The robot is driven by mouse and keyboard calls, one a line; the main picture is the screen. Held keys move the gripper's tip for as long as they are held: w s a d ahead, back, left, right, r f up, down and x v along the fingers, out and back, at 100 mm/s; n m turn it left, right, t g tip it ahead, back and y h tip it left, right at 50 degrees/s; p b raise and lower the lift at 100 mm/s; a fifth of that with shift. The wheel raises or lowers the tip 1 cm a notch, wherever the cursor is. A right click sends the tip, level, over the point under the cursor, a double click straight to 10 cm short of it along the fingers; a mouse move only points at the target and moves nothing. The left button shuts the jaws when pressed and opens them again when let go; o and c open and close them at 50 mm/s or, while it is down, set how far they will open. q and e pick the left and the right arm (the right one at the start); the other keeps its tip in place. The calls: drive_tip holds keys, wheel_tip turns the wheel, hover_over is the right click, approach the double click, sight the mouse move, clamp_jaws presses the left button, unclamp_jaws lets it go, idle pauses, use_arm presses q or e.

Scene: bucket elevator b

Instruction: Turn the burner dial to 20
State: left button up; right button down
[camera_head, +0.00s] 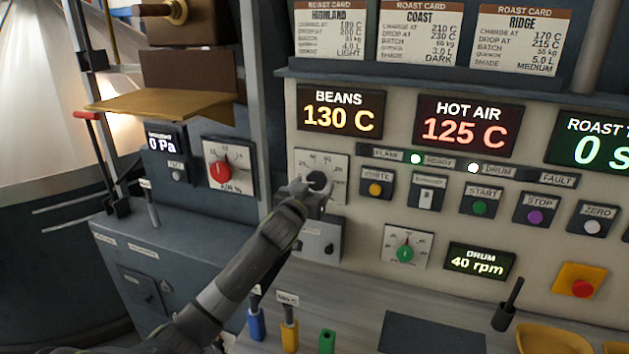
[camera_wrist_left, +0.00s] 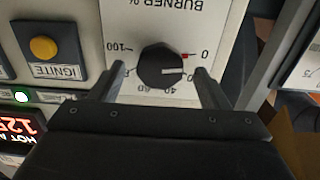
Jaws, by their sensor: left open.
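The burner dial is a round black knob (camera_wrist_left: 162,67) on a white plate marked BURNER % (camera_wrist_left: 215,20), seen upside down in the left wrist view. A white line on the knob points right in that view, a little past the 0 side, toward a finger that hides part of the scale. A small red mark sits near 0. My left gripper (camera_wrist_left: 160,72) is open, with one finger on each side of the knob and visible gaps. In the head view my left gripper (camera_head: 314,189) is at the dial (camera_head: 317,179) and partly covers it. My right gripper is out of view.
The ignite button (camera_head: 375,189) is just right of the dial plate. A red air dial (camera_head: 220,172) is to the left and a green drum dial (camera_head: 405,253) is below right. The hot air display (camera_head: 466,127) reads 125 C and the beans display (camera_head: 340,109) 130 C.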

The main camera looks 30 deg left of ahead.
use_arm(q)
drive_tip(key=shift+x, duration=0.95)
drive_tip(key=c, duration=0.9)
